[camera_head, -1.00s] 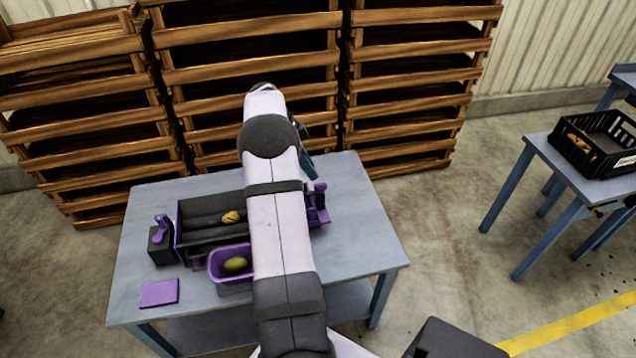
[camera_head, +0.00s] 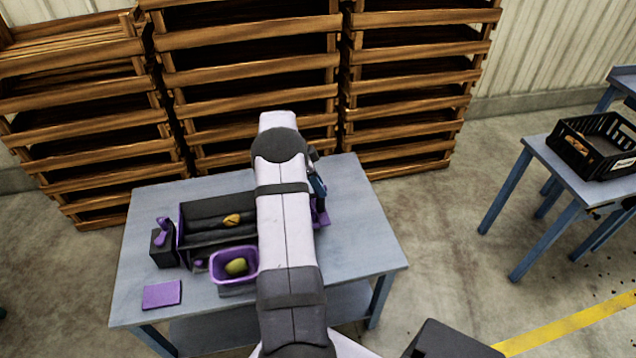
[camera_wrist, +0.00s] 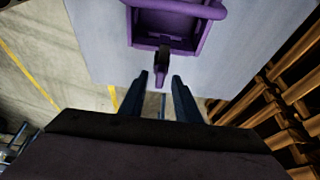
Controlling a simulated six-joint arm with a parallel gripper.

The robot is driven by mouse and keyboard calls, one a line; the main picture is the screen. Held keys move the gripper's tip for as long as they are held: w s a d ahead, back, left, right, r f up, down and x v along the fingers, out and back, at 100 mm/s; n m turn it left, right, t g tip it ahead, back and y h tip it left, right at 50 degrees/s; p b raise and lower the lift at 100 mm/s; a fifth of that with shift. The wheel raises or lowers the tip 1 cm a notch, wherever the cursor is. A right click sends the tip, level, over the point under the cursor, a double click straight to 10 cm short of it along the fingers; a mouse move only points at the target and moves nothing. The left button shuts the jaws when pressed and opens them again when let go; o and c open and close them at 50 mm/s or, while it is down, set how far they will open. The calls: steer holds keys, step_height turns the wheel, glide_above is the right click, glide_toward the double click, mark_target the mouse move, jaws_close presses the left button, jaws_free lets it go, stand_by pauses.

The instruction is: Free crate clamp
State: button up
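In the wrist view, a purple clamp (camera_wrist: 168,28) with a square frame and dark inside stands on the table at the top. Its short lever (camera_wrist: 162,74), dark above with a purple tip, points toward me. My gripper (camera_wrist: 160,77) is open, its two dark blue fingers apart on either side of the line of the lever tip. No contact is visible. In the head view, only a purple edge of the clamp (camera_head: 324,218) shows at the right of my arm. My gripper (camera_head: 317,187) is partly visible above it.
On the blue-grey table (camera_head: 360,235) stand a grader (camera_head: 183,235) with a potato, a purple bin (camera_head: 215,270) with another, a dark box (camera_head: 162,247) with a purple lever and a purple pad (camera_head: 162,294). Wooden crates (camera_head: 250,75) stack behind. A black crate (camera_head: 590,165) is on another table.

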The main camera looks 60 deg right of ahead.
jaws_close()
